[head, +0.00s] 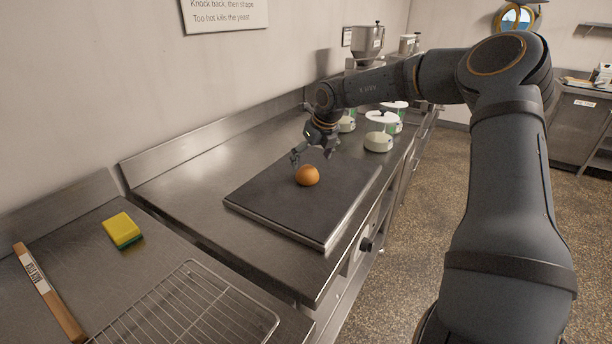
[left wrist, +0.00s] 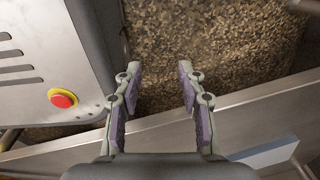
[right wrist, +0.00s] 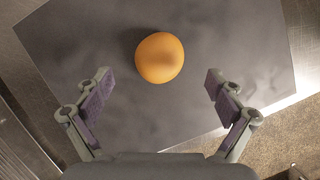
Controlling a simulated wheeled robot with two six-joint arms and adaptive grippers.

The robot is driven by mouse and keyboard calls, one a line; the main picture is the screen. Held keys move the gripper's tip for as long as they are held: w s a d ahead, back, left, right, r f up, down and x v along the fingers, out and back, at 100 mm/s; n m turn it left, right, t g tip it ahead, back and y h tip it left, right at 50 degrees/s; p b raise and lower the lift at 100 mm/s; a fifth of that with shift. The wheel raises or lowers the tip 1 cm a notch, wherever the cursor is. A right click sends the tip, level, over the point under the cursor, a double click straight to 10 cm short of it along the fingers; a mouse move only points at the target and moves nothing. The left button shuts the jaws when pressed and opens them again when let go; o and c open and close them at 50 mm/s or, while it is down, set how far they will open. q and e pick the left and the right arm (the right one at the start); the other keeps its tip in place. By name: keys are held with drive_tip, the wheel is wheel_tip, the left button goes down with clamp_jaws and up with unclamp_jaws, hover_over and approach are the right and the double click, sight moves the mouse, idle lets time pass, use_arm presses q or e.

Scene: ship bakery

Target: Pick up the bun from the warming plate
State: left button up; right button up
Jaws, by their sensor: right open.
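The round orange-brown bun (head: 307,175) sits on the dark warming plate (head: 270,205) on the steel counter. In the right wrist view the bun (right wrist: 159,57) lies beyond the fingertips, roughly centred between them, with the plate (right wrist: 240,50) around it. My right gripper (head: 312,155) is just above and behind the bun in the head view. It is open and empty, and the right wrist view shows its fingers (right wrist: 157,85) spread wide, apart from the bun. My left gripper (left wrist: 159,75) shows only in the left wrist view, open and empty above the floor and a metal edge.
White tubs (head: 378,142) stand behind the plate. A red button (left wrist: 63,99) shows in the left wrist view.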

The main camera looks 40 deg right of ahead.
sight(310, 171)
drive_tip(key=shift+f, duration=0.75)
drive_tip(key=p+x, duration=0.1)
drive_tip(key=x, duration=0.3)
drive_tip(key=shift+s, duration=0.15)
drive_tip(key=shift+f, duration=0.1)
use_arm(q)
drive_tip(key=shift+w+a+r, duration=0.1)
drive_tip(key=shift+w+r, duration=0.2)
drive_tip(key=shift+w, duration=0.2)
drive_tip(key=shift+w+r, duration=0.3)
drive_tip(key=shift+w, duration=0.2)
use_arm(e)
drive_tip(key=shift+a, duration=0.1)
drive_tip(key=shift+c, duration=0.4)
drive_tip(key=shift+c, duration=1.1)
drive_tip(key=c, duration=1)
